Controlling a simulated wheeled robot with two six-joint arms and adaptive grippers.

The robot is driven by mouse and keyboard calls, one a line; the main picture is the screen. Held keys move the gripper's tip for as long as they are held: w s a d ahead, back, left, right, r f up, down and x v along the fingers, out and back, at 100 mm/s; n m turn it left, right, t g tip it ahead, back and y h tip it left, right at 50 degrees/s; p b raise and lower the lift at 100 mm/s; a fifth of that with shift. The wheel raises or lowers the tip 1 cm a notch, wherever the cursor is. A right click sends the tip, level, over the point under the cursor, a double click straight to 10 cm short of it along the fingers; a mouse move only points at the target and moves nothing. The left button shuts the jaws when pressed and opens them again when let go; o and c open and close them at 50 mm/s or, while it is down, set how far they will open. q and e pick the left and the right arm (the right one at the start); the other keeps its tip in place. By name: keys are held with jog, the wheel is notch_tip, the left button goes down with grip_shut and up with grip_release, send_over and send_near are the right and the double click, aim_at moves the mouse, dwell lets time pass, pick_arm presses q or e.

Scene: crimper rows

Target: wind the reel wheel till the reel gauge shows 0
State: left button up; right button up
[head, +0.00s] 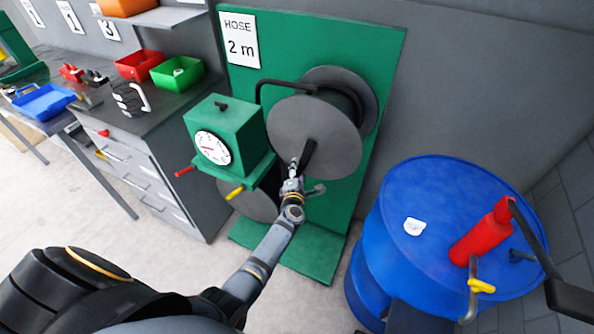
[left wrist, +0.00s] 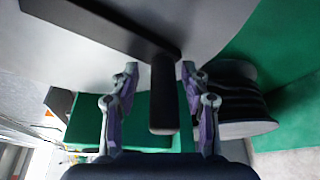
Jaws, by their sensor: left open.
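The reel wheel (head: 315,135) is a large grey disc on a green stand, with a black crank arm and handle (head: 307,155) on its face. A white card (head: 239,39) above reads "HOSE 2 m". My left gripper (head: 293,172) is at the crank handle, below the wheel's middle. In the left wrist view the black handle (left wrist: 164,100) stands between the two open fingers (left wrist: 160,75), with gaps seen on both sides. A white round dial (head: 212,148) with a red needle pointing left sits on a green box. My right gripper is not in view.
A blue drum (head: 440,220) with a red cylinder (head: 482,232) on top stands at the right. A grey drawer cabinet (head: 150,150) with red and green bins stands at the left.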

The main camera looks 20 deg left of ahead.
pick_arm(q)
jog(key=v, duration=0.7)
jog(key=shift+s, duration=0.2)
jog(key=shift+d, duration=0.1)
